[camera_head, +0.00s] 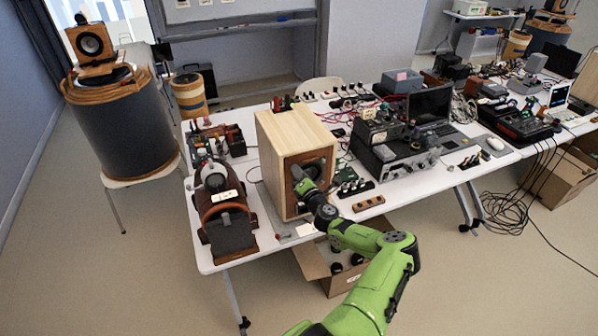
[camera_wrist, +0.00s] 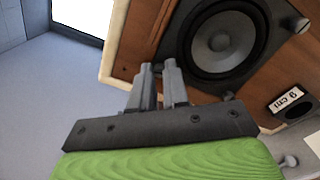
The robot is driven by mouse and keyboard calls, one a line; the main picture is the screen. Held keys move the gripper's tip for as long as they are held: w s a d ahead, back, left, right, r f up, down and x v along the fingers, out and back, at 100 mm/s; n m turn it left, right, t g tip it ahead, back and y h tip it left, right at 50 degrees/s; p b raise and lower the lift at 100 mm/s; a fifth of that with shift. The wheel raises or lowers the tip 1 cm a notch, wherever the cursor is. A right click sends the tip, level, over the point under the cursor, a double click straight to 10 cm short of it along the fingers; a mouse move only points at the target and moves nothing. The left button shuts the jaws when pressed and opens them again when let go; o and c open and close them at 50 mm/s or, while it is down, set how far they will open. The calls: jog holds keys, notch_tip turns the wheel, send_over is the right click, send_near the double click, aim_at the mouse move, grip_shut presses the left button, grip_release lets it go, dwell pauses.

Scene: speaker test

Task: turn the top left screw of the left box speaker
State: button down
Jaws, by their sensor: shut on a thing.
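The wooden box speaker (camera_head: 283,135) stands on the white table, with its brown front and dark round driver facing me. In the wrist view its driver (camera_wrist: 222,42) is close, right of my fingers. My gripper (camera_wrist: 158,68) reaches the brown front panel beside the driver; in the head view it (camera_head: 299,180) is at the speaker's front. The fingers are shut on a screw, which is mostly hidden between the fingertips. Another grey screw head (camera_wrist: 300,25) shows at the panel's right side in the wrist view.
A brown device (camera_head: 226,212) with a white label lies left of the speaker. A wooden block with holes (camera_head: 368,203) and black electronics (camera_head: 385,150) are to the right. An open cardboard box (camera_head: 320,270) is below the table edge.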

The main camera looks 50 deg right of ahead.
jog(key=shift+a+f+m, duration=0.1)
jog(key=shift+f+m, duration=0.05)
jog(key=shift+m, duration=0.65)
jog(key=shift+f, duration=0.1)
jog(key=c, duration=1.1)
grip_release()
jog(key=b+v, duration=0.1)
jog(key=v, duration=1.4)
jog(key=shift+s+a, duration=0.15)
jog(key=shift+s, duration=0.2)
